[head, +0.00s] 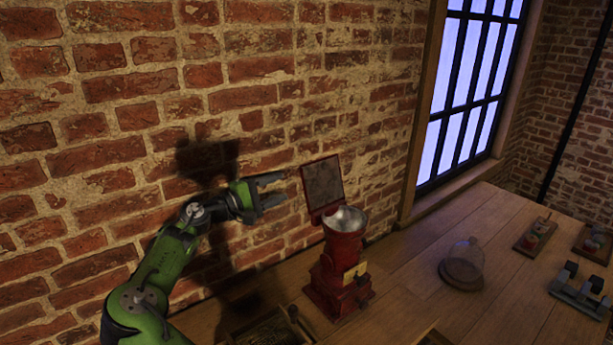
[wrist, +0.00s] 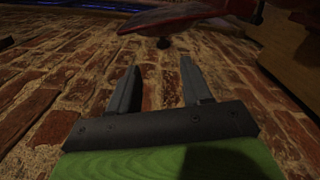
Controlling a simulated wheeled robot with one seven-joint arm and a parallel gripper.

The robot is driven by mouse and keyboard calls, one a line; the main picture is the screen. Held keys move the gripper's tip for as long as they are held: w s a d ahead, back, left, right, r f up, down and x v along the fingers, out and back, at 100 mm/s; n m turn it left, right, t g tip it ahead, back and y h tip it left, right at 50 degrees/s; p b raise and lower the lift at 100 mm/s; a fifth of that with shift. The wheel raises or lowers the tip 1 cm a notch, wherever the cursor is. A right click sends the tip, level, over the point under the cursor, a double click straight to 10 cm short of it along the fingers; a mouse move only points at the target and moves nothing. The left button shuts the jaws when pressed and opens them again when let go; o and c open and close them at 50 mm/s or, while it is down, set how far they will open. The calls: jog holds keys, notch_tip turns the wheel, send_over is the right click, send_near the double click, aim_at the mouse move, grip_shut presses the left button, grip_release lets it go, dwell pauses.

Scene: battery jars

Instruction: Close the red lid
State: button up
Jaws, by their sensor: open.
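The red lid (head: 323,184) stands raised and open at the back of a red grinder-like device (head: 341,265) with a metal bowl (head: 345,219) on top. My gripper (head: 276,190) is open and empty, in the air to the left of the lid and apart from it. In the wrist view, my gripper's two fingers (wrist: 160,85) are spread with nothing between them. A red edge, which looks like the lid (wrist: 185,14), shows beyond the fingertips at the top of that view.
A brick wall (head: 130,85) runs close behind my arm and the device. A dark tray (head: 268,331) lies at the front. On the wooden table (head: 400,275), a glass dome (head: 464,262) and small block boards (head: 534,235) stand to the right.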

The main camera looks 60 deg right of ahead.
aim_at(312, 176)
jog(key=x, duration=1.2)
jog(key=shift+w+f, duration=0.25)
jog(key=shift+d+f, duration=0.1)
jog(key=shift+d, duration=0.35)
jog(key=shift+s, duration=0.1)
grip_shut()
